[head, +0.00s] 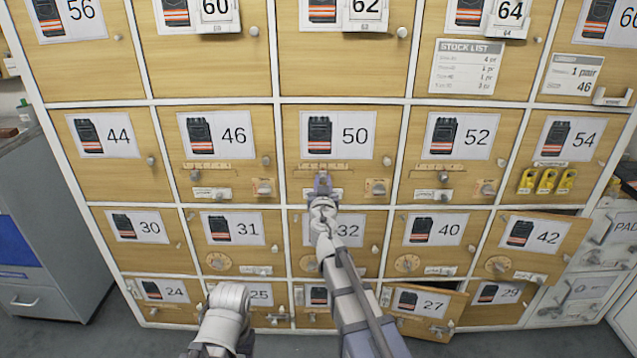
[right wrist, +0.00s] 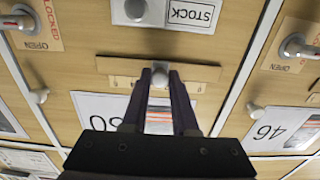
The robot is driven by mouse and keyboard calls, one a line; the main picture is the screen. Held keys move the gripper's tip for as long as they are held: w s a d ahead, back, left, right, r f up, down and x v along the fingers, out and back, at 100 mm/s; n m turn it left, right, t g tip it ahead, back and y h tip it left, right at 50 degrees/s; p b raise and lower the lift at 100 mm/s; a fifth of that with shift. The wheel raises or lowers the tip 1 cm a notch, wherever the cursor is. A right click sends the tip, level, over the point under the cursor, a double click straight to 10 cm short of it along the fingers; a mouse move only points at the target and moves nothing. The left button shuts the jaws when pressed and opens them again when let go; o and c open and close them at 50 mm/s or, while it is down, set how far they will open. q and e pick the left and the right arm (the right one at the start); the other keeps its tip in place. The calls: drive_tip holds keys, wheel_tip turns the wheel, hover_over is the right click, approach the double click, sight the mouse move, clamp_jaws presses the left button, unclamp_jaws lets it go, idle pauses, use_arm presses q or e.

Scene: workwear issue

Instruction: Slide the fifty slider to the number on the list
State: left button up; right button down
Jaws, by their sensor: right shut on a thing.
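The door marked 50 (head: 380,177) is in the middle of the head view, with a wooden slider strip (right wrist: 205,73) below its picture label. My right gripper (head: 322,180) is at this strip. In the right wrist view, its two dark fingers (right wrist: 160,85) are shut on the small grey slider knob (right wrist: 160,77), one on each side. The scale marks beside the knob are too small to read. The stock list (head: 467,67) hangs on the upper right; its item names are too small to read, its amounts end in "pr". My left gripper is out of sight.
Doors 46 (head: 220,135) and 52 (head: 458,135) carry similar sliders beside the 50 door. Door 42 (head: 535,245) and door 27 (head: 425,308) stand ajar. Yellow padlocks (head: 547,180) hang on door 54. A grey cabinet (head: 45,260) stands at the left.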

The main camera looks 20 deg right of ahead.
drive_tip(key=shift+s+d, duration=0.25)
drive_tip(key=shift+d, duration=0.45)
drive_tip(key=c, duration=0.7)
unclamp_jaws()
drive_tip(key=v, duration=0.7)
drive_tip(key=shift+s+a, duration=0.15)
drive_tip(key=shift+s, duration=0.25)
drive_tip(key=shift+r, duration=0.1)
